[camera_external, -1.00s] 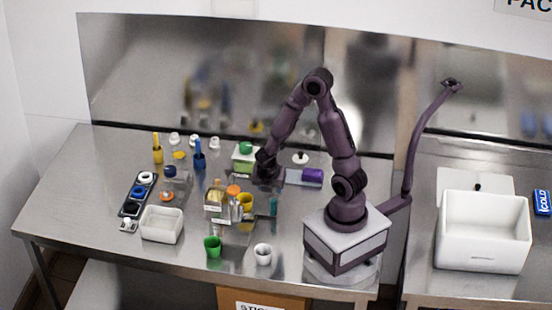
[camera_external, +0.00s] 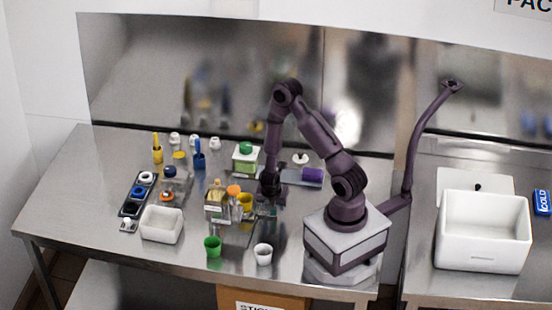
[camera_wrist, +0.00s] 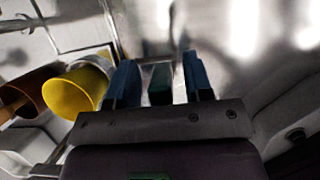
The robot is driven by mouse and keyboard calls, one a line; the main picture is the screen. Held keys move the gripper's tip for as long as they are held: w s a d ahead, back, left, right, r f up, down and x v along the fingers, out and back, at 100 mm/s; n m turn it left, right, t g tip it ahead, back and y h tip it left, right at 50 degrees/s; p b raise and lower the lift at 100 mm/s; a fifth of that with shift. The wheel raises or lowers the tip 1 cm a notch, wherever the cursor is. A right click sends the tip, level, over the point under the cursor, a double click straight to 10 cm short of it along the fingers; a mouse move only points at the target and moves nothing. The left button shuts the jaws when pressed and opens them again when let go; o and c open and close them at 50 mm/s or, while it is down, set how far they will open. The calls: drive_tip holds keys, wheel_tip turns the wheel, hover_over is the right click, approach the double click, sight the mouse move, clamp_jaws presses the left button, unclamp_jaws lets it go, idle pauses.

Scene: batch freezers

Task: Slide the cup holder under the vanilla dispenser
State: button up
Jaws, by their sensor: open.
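A yellow cup (camera_external: 245,201) stands in the cup holder, which is mostly hidden in the outside view. The cup (camera_wrist: 72,92) also shows at the left of the wrist view, on a light-coloured holder (camera_wrist: 103,54). A dark teal block (camera_wrist: 158,83), apparently the holder's handle, lies between my fingers. My gripper (camera_external: 269,203) points down to the right of the cup. It is open, with blue fingers (camera_wrist: 160,80) on either side of the teal block and visible gaps. A dispenser with pale yellow contents (camera_external: 216,200) stands left of the cup; its label is unreadable, so I cannot confirm it is vanilla.
An orange-capped container (camera_external: 234,190) is close behind the cup. A green-capped dispenser (camera_external: 246,158) stands farther back. A green cup (camera_external: 212,247) and a white cup (camera_external: 263,254) stand near the front edge. A white tub (camera_external: 161,224) is left.

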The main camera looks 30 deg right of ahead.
clamp_jaws()
drive_tip(key=s+a, duration=0.8)
drive_tip(key=shift+s+a, duration=0.3)
drive_tip(key=shift+a, duration=0.05)
unclamp_jaws()
drive_tip(key=shift+d, duration=0.1)
drive_tip(key=v, duration=1.3)
